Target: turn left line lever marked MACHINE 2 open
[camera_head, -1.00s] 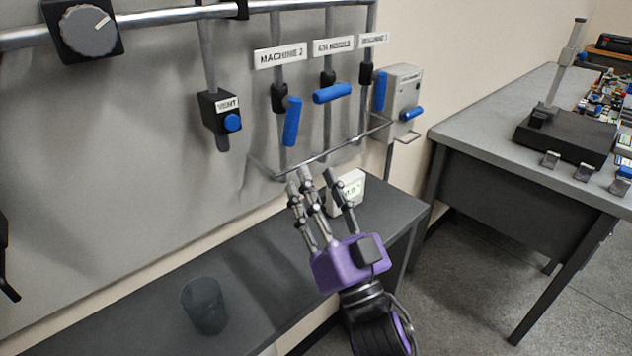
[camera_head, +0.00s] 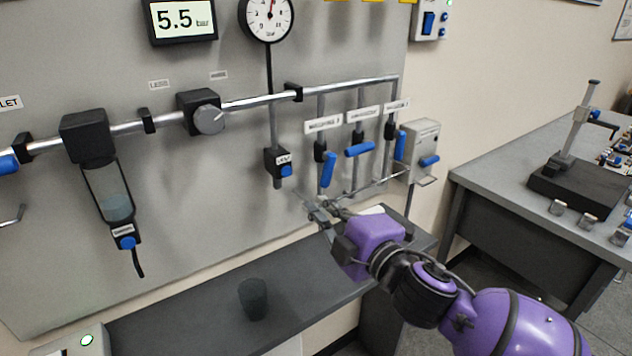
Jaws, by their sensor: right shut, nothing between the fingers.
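The left line lever (camera_head: 328,169) is a blue handle on a black valve below the leftmost white label (camera_head: 323,123). The label reads MACHINE 2 in the earlier view and is blurred now. The handle hangs down, slightly slanted, roughly along its vertical pipe. My right gripper (camera_head: 318,208) is shut and empty, below the lever and apart from it, in front of the panel. My left gripper is not in view.
The middle line has a blue lever (camera_head: 359,149) lying nearly crosswise; the right line's blue lever (camera_head: 400,145) hangs down. A vent valve (camera_head: 277,163) is left of the lines. A thin rail (camera_head: 378,186) runs below the levers. A dark cup (camera_head: 253,299) stands on the shelf.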

